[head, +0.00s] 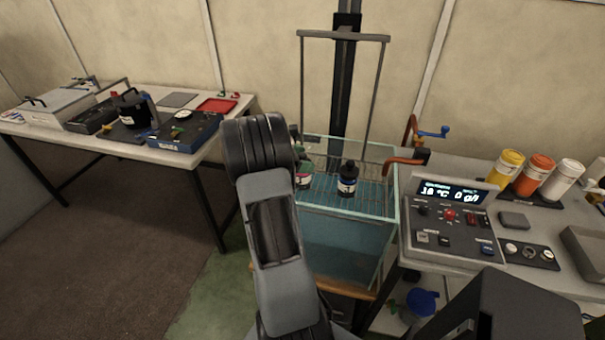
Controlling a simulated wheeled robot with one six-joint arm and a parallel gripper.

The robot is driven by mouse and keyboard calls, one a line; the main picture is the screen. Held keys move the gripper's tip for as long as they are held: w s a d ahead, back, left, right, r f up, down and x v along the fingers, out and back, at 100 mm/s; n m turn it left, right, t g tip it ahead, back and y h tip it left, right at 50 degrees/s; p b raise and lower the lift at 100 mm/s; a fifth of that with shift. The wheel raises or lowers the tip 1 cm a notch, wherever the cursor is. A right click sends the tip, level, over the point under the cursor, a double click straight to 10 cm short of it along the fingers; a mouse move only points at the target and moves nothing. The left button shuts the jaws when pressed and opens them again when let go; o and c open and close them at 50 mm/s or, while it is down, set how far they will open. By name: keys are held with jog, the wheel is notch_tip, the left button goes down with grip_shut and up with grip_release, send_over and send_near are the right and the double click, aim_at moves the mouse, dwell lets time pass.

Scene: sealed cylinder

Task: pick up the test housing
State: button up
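A black cylinder (132,110) with a pale label and a lid stands upright on the left table; it looks like the test housing, though no readable marking confirms this. A small black bottle (347,180) with a blue and white band is in the glass tank (393,215), at the wire rack. Another small item (304,176) with a pink band is beside it, partly hidden by my arm. My arm rises in the middle of the picture, in front of the tank's left side. Its links hide my gripper, so I cannot see its fingers or whether it holds anything.
The left table (185,157) also bears a grey case (58,108), a blue-black box (186,131) and a red tray (217,105). A control console (447,225) and yellow, orange and white containers stand right of the tank. Open floor (110,230) lies at left.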

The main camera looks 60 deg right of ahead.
jog(key=c, duration=1.3)
jog(key=shift+c, duration=0.4)
jog(key=shift+r, duration=0.15)
